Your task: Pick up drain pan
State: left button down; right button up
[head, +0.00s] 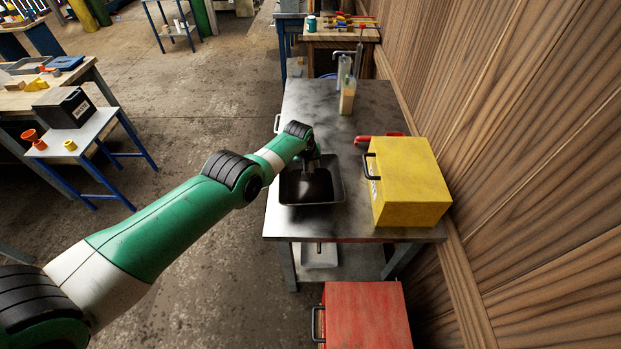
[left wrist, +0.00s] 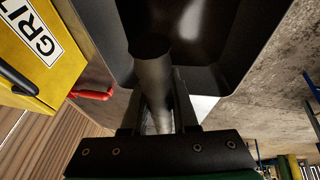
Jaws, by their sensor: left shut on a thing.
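The drain pan (head: 298,192) is a black, shallow rectangular tray with a raised rim. It is at the left side of the dark metal table (head: 300,105), beside a yellow box; I cannot tell whether it touches the tabletop. My left gripper (head: 311,162) reaches over from the left and is shut on the pan at its far side. In the left wrist view, the pan (left wrist: 222,45) fills the top centre, and the fingers of the left gripper (left wrist: 157,108) meet its edge around a grey rounded part. My right gripper is not in view.
The yellow box (head: 413,180) with a black handle stands close to the pan's right. A red tool (head: 375,138) lies behind it, and a clear bottle (head: 347,98) stands further back. A red box (head: 366,315) is in front of the table. The wooden wall (head: 545,130) bounds the right.

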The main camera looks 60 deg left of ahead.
pick_arm(q)
jog(key=shift+r, duration=0.1)
dwell(0.8)
jog(key=shift+r+p, duration=0.5)
jog(key=shift+p, duration=0.05)
notch_tip(320, 180, up, 4)
jog(key=p, duration=0.4)
jog(key=shift+s, duration=0.1)
jog(key=s+d+r+p, duration=0.8)
jog(key=s+d+p, duration=0.1)
jog(key=p, duration=1.6)
jog(key=shift+s+r+p, duration=0.2)
jog(key=shift+s+p, duration=0.1)
jog(key=shift+s, duration=0.4)
jog(key=c, duration=1.3)
grip_release()
jog(key=shift+c, duration=0.2)
grip_shut()
